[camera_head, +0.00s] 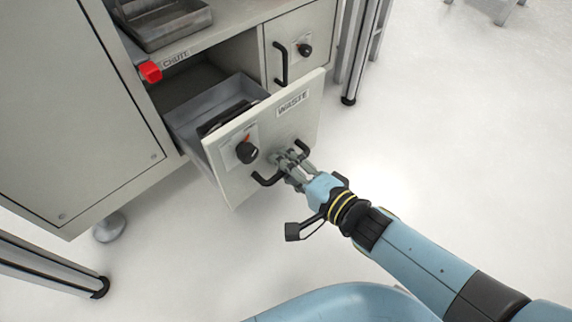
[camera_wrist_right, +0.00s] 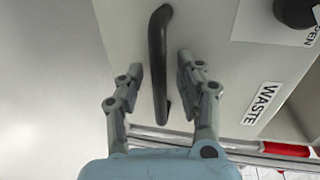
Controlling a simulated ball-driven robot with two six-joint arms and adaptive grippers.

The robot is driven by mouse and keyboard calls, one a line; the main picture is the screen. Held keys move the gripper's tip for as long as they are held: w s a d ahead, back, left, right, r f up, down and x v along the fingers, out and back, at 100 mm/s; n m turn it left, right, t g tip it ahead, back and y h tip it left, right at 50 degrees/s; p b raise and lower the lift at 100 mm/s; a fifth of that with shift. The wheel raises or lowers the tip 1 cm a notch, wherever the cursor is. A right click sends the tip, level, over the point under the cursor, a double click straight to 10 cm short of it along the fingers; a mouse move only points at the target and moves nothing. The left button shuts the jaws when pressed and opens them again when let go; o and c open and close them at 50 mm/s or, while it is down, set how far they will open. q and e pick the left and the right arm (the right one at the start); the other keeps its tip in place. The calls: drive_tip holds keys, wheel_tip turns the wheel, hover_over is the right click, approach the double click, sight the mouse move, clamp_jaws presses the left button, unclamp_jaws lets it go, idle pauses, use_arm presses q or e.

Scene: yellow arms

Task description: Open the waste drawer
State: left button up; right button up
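The waste drawer (camera_head: 230,165) stands pulled out of the cabinet, with its grey inner bin (camera_head: 195,117) showing and dark items inside. Its front carries a WASTE label (camera_head: 292,101), a black knob (camera_head: 247,152) and a black bar handle (camera_head: 266,180). My right gripper (camera_head: 287,160) is at the handle. In the right wrist view the handle (camera_wrist_right: 158,50) runs between the two fingers (camera_wrist_right: 160,78), with a visible gap on both sides, so the gripper is open around it. The fingers partly hide the handle's middle in the head view. My left gripper is out of view.
A closed compartment with a black handle (camera_head: 281,64) and knob (camera_head: 305,50) is right of the drawer. A red block (camera_head: 150,71) sits by the CHUTE label, and a metal tray (camera_head: 168,22) stands on top. The floor in front is clear.

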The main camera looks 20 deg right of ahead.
sight(273, 125)
drive_tip(key=shift+r, duration=0.1)
drive_tip(key=shift+r, duration=0.4)
drive_tip(key=o, duration=0.8)
drive_tip(key=r, duration=0.8)
drive_tip(key=shift+w+r, duration=0.3)
drive_tip(key=shift+r, duration=0.35)
drive_tip(key=shift+s+a+r, duration=0.1)
drive_tip(key=shift+r, duration=0.15)
drive_tip(key=c, duration=0.8)
drive_tip(key=shift+s+f, duration=0.1)
drive_tip(key=shift+f, duration=0.2)
